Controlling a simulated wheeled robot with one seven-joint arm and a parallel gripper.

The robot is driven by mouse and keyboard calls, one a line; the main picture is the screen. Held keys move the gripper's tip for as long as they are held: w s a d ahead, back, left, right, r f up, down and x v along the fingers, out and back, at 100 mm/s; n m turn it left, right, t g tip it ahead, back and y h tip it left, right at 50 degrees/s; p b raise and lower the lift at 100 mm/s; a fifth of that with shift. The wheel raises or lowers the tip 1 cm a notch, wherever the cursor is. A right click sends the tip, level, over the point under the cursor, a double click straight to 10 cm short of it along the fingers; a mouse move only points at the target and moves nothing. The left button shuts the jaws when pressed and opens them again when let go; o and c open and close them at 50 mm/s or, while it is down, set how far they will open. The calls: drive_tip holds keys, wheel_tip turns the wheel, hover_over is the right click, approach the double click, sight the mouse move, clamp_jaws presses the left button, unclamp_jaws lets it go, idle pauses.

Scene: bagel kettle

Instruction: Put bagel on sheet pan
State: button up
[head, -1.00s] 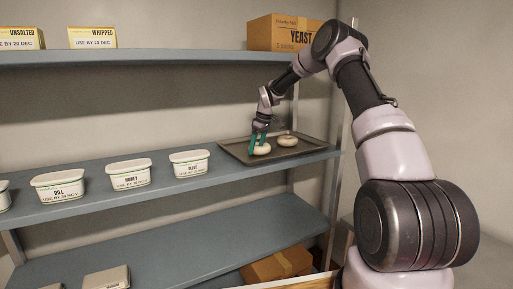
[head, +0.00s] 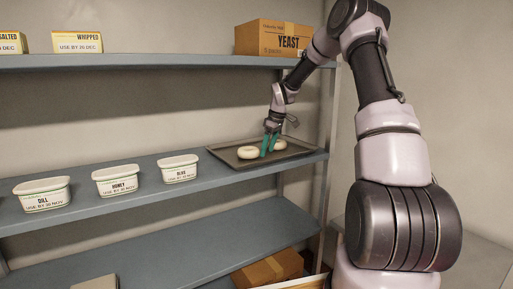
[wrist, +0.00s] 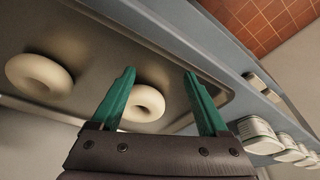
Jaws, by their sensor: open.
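Two pale bagels lie flat and apart on a dark sheet pan (head: 226,153) on the middle shelf. The left bagel (head: 248,152) is fully visible in the head view; the right bagel (head: 279,145) is partly behind my gripper. My gripper (head: 267,152) has green fingers pointing down between the two. In the wrist view, my gripper (wrist: 160,74) is open, and nothing is held between its fingers. One bagel (wrist: 145,103) shows beyond and between the fingers; the other bagel (wrist: 38,75) lies to the left. I cannot tell whether a fingertip touches the pan.
A yeast box (head: 272,38) stands on the upper shelf above the pan. A cardboard box (head: 268,270) is below. The pan's front has bare room.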

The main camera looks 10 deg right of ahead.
drive_tip(key=shift+s+d, duration=0.55)
drive_tip(key=s+a+r+m+t+h, duration=0.25)
drive_tip(key=s+r+m, duration=0.35)
drive_tip(key=s+r, duration=1.1)
drive_tip(key=s+r+m+t+y, duration=0.1)
drive_tip(key=s+r+m, duration=0.1)
drive_tip(key=s, duration=0.9)
drive_tip(key=s+a+r+m+t+y, duration=0.1)
drive_tip(key=s+m, duration=0.4)
drive_tip(key=s, duration=0.6)
drive_tip(key=shift+r+t, duration=0.35)
drive_tip(key=shift+r, duration=0.35)
drive_tip(key=shift+w+a, duration=0.1)
